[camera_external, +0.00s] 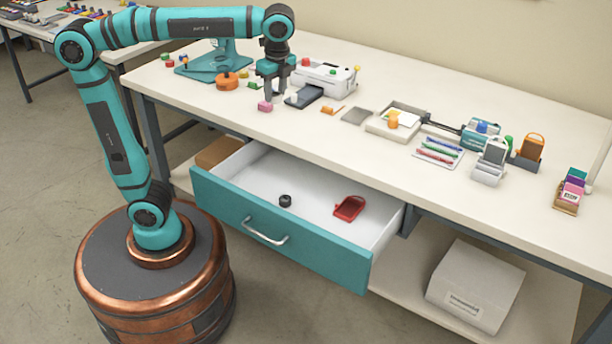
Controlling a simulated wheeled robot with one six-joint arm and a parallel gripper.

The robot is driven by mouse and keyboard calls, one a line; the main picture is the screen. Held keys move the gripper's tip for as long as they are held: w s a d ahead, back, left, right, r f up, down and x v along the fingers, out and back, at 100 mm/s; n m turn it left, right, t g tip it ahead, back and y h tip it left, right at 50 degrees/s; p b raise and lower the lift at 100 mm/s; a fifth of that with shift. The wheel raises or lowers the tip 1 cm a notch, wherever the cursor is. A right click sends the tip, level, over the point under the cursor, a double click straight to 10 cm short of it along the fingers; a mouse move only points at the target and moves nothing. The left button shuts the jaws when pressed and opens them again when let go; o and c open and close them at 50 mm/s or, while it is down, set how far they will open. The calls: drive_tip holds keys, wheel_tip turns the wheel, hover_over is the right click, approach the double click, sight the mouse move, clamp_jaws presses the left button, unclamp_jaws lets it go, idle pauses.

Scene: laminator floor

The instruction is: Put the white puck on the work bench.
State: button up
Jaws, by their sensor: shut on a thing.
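My gripper (274,94) points down over the left part of the work bench (335,140), low above its top. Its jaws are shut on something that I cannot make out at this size. A small pink block (265,107) shows right under the left fingertip; I cannot tell whether it touches the finger. No white puck stands out clearly against the pale bench top. The teal-fronted drawer (280,232) under the bench is pulled open. Inside it lie a small black knob-like piece (285,201) and a red tray-like piece (349,208).
Close around my gripper stand an orange round piece (227,81), a teal press (222,58), a white machine (325,77) and a dark slab (304,97). A shallow tray (376,127) and card holders (490,160) stand farther right. The bench's front strip is mostly clear.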

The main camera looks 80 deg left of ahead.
drive_tip(key=w+d+r, duration=0.1)
drive_tip(key=w+d, duration=0.3)
drive_tip(key=w, duration=0.6)
drive_tip(key=w+d+r, duration=0.1)
drive_tip(key=w+d, duration=0.2)
drive_tip(key=w, duration=0.7)
hover_over(403, 169)
wheel_tip(403, 169, down, 9)
drive_tip(key=shift+w, duration=0.25)
drive_tip(key=shift+d+f, duration=0.1)
drive_tip(key=shift+f, duration=5)
drive_tip(key=shift+f, duration=0.1)
drive_tip(key=o, duration=1)
